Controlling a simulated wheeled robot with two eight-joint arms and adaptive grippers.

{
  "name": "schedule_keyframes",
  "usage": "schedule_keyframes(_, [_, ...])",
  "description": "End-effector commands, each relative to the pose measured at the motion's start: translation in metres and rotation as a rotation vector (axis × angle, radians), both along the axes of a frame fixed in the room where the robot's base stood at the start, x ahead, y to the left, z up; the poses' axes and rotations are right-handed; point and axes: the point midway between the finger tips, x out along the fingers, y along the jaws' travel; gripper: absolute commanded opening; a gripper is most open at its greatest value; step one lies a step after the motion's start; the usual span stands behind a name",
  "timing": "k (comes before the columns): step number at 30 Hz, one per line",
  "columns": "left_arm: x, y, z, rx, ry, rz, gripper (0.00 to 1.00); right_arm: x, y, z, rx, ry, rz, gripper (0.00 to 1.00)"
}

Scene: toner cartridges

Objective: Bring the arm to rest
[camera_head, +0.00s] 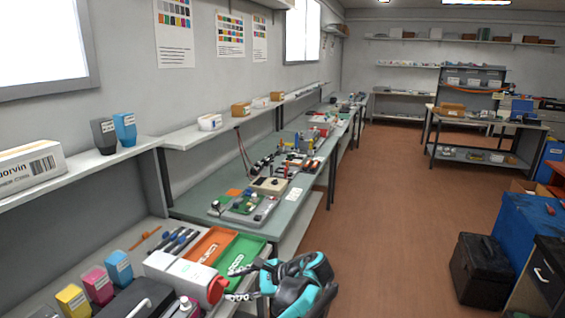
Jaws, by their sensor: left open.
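My left gripper (240,283), teal and black with grey fingers, is at the bottom middle of the head view. Its fingers are open and point left, over the right front edge of the near bench by the green tray (243,252). I see nothing held between them. A white container with a red end (217,290) is just left of the fingers; whether they touch cannot be told. Yellow (72,300), magenta (98,285) and cyan (118,268) cartridges stand on the bench at left. A dark grey cartridge (104,135) and a blue one (124,128) stand on the shelf above. My right gripper is not in view.
An orange tray (209,245) lies beside the green one, with several dark pens (182,241) to its left. A cluttered green bench (190,204) continues beyond. The brown floor (385,220) at right is open; a black case (481,270) stands there.

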Motion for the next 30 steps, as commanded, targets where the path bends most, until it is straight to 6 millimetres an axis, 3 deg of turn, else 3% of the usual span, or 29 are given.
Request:
schedule_keyframes(1, [-0.013,0.017,0.005,-0.073,-0.03,0.02,0.42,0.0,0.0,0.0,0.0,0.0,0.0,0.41])
schedule_keyframes(6, [-0.059,0.053,0.006,-0.346,-0.161,0.104,0.42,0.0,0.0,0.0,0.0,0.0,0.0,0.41])
schedule_keyframes(12, [-0.124,0.072,-0.003,-0.676,-0.343,0.258,0.42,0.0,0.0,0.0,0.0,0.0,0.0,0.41])
schedule_keyframes(21, [-0.212,0.065,-0.031,-1.154,-0.647,0.575,0.42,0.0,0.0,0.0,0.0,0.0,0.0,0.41])
schedule_keyframes(25, [-0.234,0.058,-0.042,-1.302,-0.749,0.694,0.42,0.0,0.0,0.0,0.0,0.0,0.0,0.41])
schedule_keyframes(30, [-0.245,0.053,-0.048,-1.4,-0.819,0.776,0.42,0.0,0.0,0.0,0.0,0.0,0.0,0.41])
